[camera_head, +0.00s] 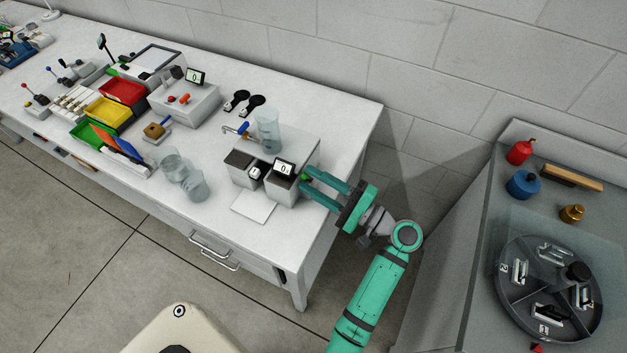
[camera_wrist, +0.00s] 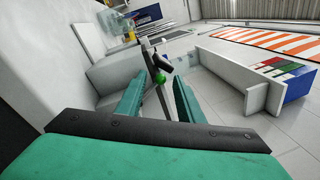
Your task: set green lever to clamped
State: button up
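The green lever shows as a round green knob (camera_head: 306,177) on the right side of a grey-white device (camera_head: 285,190) with a small "0" display, at the right end of the bench. In the wrist view the green knob (camera_wrist: 160,78) sits on a thin dark stem, between the ends of my fingers. My gripper (camera_head: 305,182) is open, its two teal fingers reaching in from the right on either side of the knob. In the wrist view my gripper (camera_wrist: 158,92) shows a gap between its fingers. I cannot tell whether either finger touches the knob.
Glass beakers (camera_head: 195,184) and a clear cylinder (camera_head: 268,132) stand close to the device. Coloured bins (camera_head: 110,112) and other small devices fill the bench's left part. A grey cabinet (camera_head: 455,225) with a round carousel stands to the right, across a gap.

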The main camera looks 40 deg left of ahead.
jog(key=v, duration=1)
jog(key=shift+d, duration=0.35)
jog(key=shift+w+f, duration=0.1)
